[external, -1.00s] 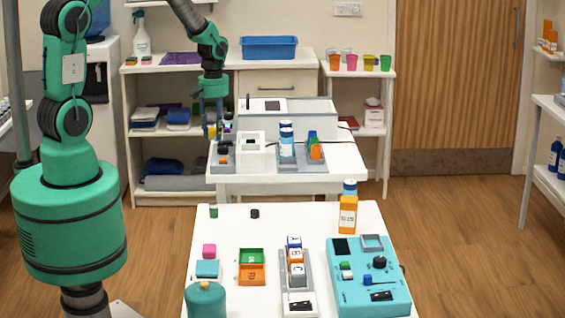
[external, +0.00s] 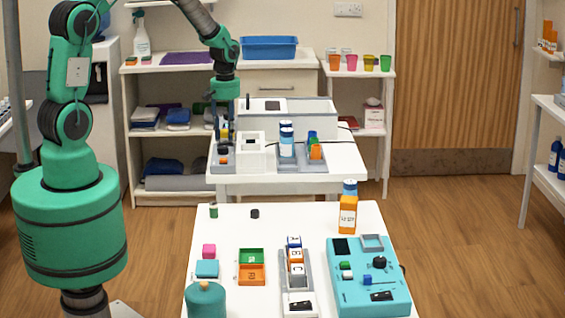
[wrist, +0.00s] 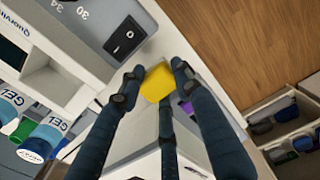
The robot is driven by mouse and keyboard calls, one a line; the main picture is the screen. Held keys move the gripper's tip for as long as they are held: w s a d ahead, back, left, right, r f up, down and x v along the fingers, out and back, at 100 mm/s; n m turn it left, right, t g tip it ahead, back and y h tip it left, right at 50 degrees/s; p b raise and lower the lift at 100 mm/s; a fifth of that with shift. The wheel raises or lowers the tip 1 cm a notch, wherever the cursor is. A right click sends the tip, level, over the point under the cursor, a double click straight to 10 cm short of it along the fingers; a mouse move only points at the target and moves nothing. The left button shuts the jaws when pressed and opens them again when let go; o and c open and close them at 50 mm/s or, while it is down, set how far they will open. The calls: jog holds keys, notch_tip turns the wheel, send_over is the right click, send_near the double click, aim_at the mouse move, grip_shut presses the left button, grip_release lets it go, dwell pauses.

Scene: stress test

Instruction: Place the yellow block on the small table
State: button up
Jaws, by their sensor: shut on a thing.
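My gripper (external: 222,130) is at the left side of the white middle table (external: 345,160), pointing down. It is shut on the yellow block (wrist: 158,82), which shows between the fingertips in the wrist view. In the external view the yellow block (external: 225,135) is small and partly hidden by the fingers. It appears just above or beside the grey device (external: 222,160) at the table's left end; I cannot tell the gap. A bare white strip of the table (wrist: 185,50) shows beside the block in the wrist view.
A white box-shaped device (external: 251,152) stands right of my gripper. GEL bottles (external: 286,138) and colored blocks (external: 315,150) stand on a grey rack farther right. A long white machine (external: 300,118) is behind. The front table (external: 230,225) holds blocks, trays and a turquoise panel (external: 365,285).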

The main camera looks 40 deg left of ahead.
aim_at(226, 130)
jog(key=shift+f, duration=1)
jog(key=shift+f, duration=0.1)
jog(key=o, duration=0.8)
jog(key=shift+c, duration=0.2)
notch_tip(226, 130, up, 12)
jog(key=shift+f+p, duration=0.1)
jog(key=shift+p, duration=0.9)
jog(key=shift+r, duration=0.2)
jog(key=shift+r, duration=0.1)
